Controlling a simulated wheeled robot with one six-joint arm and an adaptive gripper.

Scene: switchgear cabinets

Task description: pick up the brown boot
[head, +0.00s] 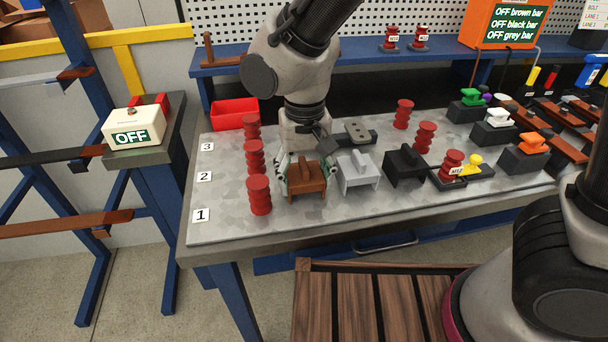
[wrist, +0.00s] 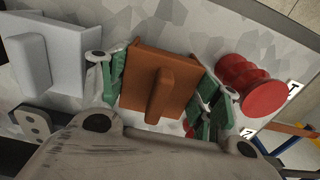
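The brown boot (head: 306,180) is a box-like cover with a raised ridge. It stands on the grey tabletop, at the left end of a row with a light grey boot (head: 357,172) and a black boot (head: 404,166). My gripper (head: 307,177) points down over the brown boot, with one finger on each side. In the wrist view the brown boot (wrist: 162,85) lies between the green finger pads (wrist: 160,85). The pads are very close to its sides; firm contact cannot be made out. The light grey boot also shows in the wrist view (wrist: 50,62).
Red ribbed insulators (head: 259,195) stand close left of the brown boot, beside number labels. A red bin (head: 234,114) is behind them. A grey two-holed part (head: 357,133) lies behind the grey boot. The table's front strip is clear.

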